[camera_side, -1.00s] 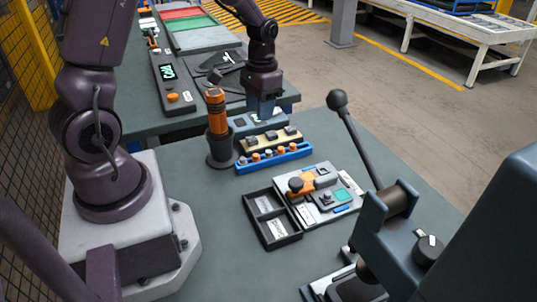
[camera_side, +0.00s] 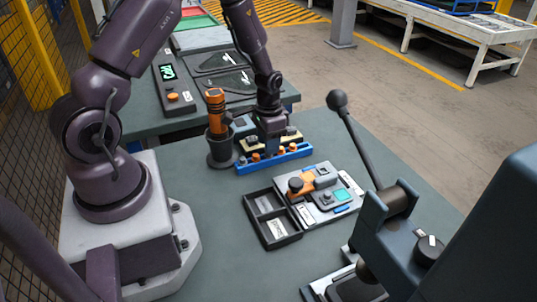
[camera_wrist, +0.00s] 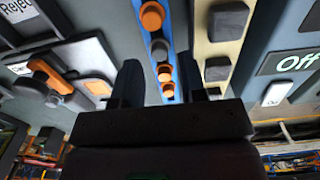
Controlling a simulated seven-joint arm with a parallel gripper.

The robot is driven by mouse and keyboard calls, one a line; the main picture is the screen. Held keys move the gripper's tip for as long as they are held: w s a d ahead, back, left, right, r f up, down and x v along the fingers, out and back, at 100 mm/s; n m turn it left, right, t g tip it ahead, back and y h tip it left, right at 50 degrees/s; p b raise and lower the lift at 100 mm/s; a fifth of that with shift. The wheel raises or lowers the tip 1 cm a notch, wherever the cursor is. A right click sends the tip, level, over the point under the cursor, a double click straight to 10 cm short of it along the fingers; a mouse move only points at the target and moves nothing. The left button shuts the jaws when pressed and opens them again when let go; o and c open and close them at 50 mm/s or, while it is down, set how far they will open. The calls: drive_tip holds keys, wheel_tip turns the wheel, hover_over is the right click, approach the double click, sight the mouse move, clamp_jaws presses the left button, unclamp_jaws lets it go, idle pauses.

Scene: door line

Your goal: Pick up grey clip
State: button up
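Several dark grey clips stand in a row on the beige rail; one clip (camera_side: 251,140) shows left of my gripper in the side view, and another clip (camera_wrist: 228,21) shows in the wrist view. Beside it, the blue rail (camera_side: 263,165) holds orange pieces and a grey piece (camera_wrist: 164,74). My gripper (camera_side: 270,146) is low over the two rails, pointing down. In the wrist view my gripper (camera_wrist: 160,78) has its fingers apart, with the blue rail's pieces visible between them. Its hand hides part of the beige rail in the side view.
A dark cup (camera_side: 221,152) with an orange-handled tool stands close left of my gripper. A black two-part tray (camera_side: 271,219) and a plate with an orange lever (camera_side: 305,184) lie in front. A lever press (camera_side: 395,200) stands to the right.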

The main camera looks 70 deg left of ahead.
drive_tip(key=shift+f, duration=1.35)
clamp_jaws()
drive_tip(key=shift+r, duration=0.1)
drive_tip(key=shift+r, duration=0.25)
wheel_tip(320, 180, up, 2)
drive_tip(key=shift+r, duration=0.1)
drive_tip(key=s+d+r, duration=0.2)
drive_tip(key=s+r, duration=0.3)
drive_tip(key=s, duration=0.1)
drive_tip(key=s+d+r, duration=0.3)
drive_tip(key=s+r, duration=0.2)
drive_tip(key=s, duration=0.2)
drive_tip(key=shift+d, duration=0.3)
